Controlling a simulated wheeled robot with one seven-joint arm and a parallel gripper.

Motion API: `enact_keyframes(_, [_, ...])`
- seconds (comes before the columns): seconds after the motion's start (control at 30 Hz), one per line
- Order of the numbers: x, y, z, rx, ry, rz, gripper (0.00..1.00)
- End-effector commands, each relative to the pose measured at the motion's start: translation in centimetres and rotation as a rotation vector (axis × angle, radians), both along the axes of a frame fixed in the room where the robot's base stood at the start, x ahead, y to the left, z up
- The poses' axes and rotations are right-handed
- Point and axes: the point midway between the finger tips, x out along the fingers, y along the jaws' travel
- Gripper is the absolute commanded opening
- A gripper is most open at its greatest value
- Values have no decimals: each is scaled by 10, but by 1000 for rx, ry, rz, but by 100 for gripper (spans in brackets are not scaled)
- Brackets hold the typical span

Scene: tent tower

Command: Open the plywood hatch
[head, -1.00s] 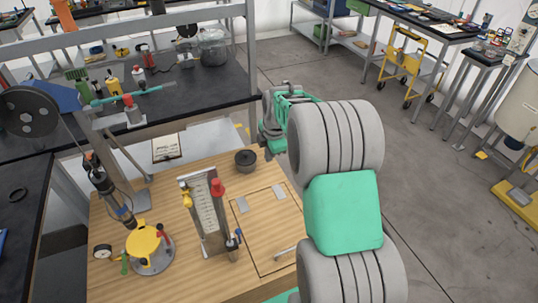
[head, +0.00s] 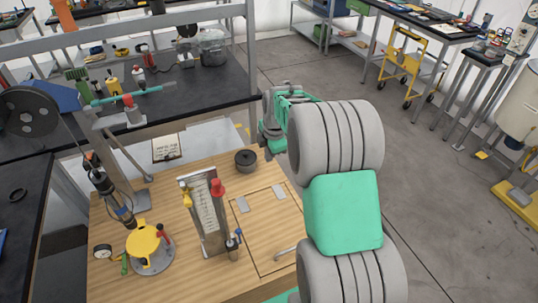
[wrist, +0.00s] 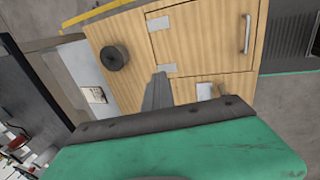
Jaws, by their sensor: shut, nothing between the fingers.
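The plywood hatch (head: 265,230) lies flat and closed in the wooden bench top. It has two grey hinge plates on its far edge and a metal bar handle (head: 286,250) near its near edge. The wrist view shows the hatch (wrist: 200,45) with its handle (wrist: 246,34) at the right and hinges (wrist: 163,70) at the left. My gripper (wrist: 160,76) is shut and empty; its fingertips appear over the hinge side, apart from the handle. In the head view my arm hides the fingertips and part of the bench to the right.
A gauge panel (head: 210,207) with red and yellow fittings stands just left of the hatch. A dark round knob (head: 245,160) sits behind it. A yellow-topped device (head: 146,243) stands at the bench's left. The floor (head: 440,200) to the right is clear.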

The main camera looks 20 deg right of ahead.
Motion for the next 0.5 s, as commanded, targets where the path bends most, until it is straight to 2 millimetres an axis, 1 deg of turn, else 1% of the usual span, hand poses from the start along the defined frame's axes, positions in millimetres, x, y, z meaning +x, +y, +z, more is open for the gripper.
enact_keyframes(0.17, [0, 0, 0, 0, 0, 0, 0])
enact_keyframes(0.5, [0, 0, 0, 0, 0, 0, 28])
